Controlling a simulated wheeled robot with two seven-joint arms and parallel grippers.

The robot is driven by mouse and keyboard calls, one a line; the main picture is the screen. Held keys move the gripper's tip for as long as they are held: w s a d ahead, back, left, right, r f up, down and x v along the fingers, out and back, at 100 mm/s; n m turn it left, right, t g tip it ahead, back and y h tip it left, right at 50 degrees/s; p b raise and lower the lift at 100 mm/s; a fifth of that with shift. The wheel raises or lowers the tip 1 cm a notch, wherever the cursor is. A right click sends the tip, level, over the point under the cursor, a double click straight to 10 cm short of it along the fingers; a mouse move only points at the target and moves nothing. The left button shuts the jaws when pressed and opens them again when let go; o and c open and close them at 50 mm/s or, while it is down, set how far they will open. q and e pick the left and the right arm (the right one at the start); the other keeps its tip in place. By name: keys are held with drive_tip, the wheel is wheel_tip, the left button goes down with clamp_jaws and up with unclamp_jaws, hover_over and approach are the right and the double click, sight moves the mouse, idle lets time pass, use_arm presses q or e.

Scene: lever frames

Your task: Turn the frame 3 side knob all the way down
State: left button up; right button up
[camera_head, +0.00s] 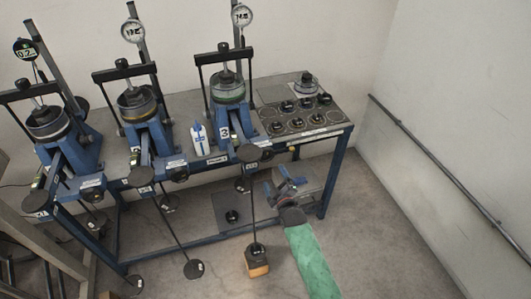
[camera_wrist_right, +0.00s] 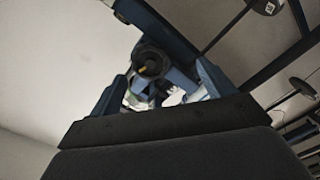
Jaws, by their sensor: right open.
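Frame 3 (camera_head: 227,92) is the blue lever frame at the right of the row, with a "3" label. A small dark round knob (camera_head: 267,155), which looks like its side knob, sits low on its right side. My right gripper (camera_head: 275,181) is open, with blue fingers, just below and right of this knob and seemingly apart from it. In the right wrist view a dark round knob (camera_wrist_right: 150,63) with a small yellowish centre lies beyond the open fingers (camera_wrist_right: 162,88), roughly between them. No contact shows. My left gripper is out of view.
Two similar lever frames (camera_head: 137,105) stand to the left on the bench. A tray of dark weights (camera_head: 297,125) lies on the bench's right end. A hanging rod with an orange-brown block (camera_head: 257,262) is left of my right arm. The floor at right is clear.

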sight(266, 157)
drive_tip(key=shift+t, duration=0.3)
drive_tip(key=b+x, duration=0.1)
drive_tip(key=x, duration=0.2)
drive_tip(key=r+b+x, duration=0.1)
drive_tip(key=b+x, duration=0.1)
drive_tip(key=x, duration=0.2)
drive_tip(key=r+b+x, duration=0.1)
drive_tip(key=x, duration=0.2)
drive_tip(key=shift+w+a+r+b, duration=0.15)
drive_tip(key=shift+w+a+b, duration=0.05)
drive_tip(key=shift+w+b, duration=0.1)
drive_tip(key=shift+r, duration=0.1)
drive_tip(key=shift+c, duration=1.3)
drive_tip(key=c, duration=1)
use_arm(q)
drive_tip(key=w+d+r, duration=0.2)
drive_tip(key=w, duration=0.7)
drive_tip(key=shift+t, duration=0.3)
